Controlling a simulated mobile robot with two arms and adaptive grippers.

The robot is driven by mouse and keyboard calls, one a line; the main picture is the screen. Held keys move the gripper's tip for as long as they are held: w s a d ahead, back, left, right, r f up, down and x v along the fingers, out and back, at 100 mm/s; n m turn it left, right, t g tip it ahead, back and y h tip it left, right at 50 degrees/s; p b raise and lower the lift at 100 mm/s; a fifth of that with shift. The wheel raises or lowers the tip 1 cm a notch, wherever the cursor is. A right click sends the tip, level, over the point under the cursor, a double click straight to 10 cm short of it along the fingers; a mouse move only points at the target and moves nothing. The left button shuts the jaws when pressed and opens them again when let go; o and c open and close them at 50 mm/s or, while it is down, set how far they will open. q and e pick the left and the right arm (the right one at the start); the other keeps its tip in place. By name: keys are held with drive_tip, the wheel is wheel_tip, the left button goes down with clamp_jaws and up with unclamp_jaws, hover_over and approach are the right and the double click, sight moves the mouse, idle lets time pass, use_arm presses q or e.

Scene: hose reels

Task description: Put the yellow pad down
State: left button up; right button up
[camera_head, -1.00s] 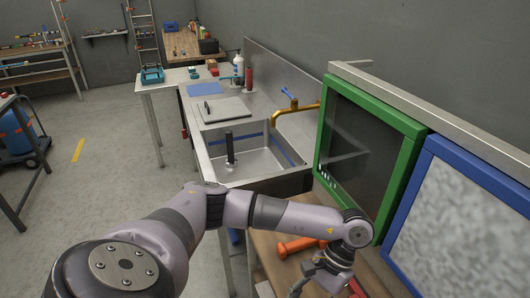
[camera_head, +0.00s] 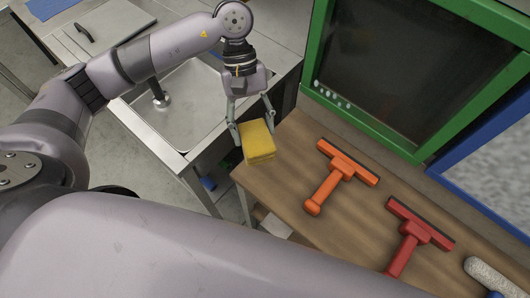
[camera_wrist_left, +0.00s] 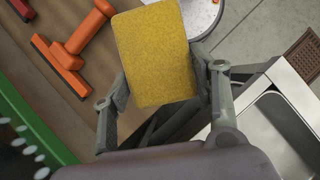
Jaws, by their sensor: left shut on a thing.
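The yellow pad (camera_head: 257,141) is a thick rectangular block. My left gripper (camera_head: 254,126) is shut on it, with one finger on each side. In the head view the pad shows over the left end of the wooden table (camera_head: 290,163), close to the sink edge. I cannot tell whether its underside touches the table. In the left wrist view the pad (camera_wrist_left: 156,53) fills the space between the two fingers (camera_wrist_left: 165,88), and its broad yellow face is visible. My right gripper is not in view.
An orange squeegee (camera_head: 335,178) and a red squeegee (camera_head: 411,236) lie on the table right of the pad. A paint roller (camera_head: 487,274) lies further right. The steel sink (camera_head: 190,115) is at left. A green-framed panel (camera_head: 420,158) stands behind the table.

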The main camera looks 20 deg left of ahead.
use_arm(q)
drive_tip(key=r+n+t, duration=0.1)
drive_tip(key=r+n, duration=0.1)
drive_tip(key=w+d+r+n+b, duration=0.1)
drive_tip(key=w+r+n+t+h, duration=0.1)
drive_tip(key=r+n, duration=0.1)
drive_tip(key=shift+d+r+n+t+b, duration=0.3)
drive_tip(key=shift+d, duration=0.1)
drive_tip(key=shift+d+r+n, duration=0.1)
drive_tip(key=shift+r+n, duration=0.15)
drive_tip(key=shift+n, duration=0.05)
wheel_tip(320, 180, down, 15)
drive_tip(key=p, duration=0.3)
drive_tip(key=shift+r, duration=0.15)
wheel_tip(320, 180, down, 5)
drive_tip(key=shift+r+p, duration=0.15)
drive_tip(key=shift+p, duration=0.35)
drive_tip(key=shift+w, duration=0.1)
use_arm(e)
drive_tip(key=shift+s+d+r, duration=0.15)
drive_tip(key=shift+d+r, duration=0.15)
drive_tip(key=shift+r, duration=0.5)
use_arm(q)
drive_tip(key=shift+f, duration=0.2)
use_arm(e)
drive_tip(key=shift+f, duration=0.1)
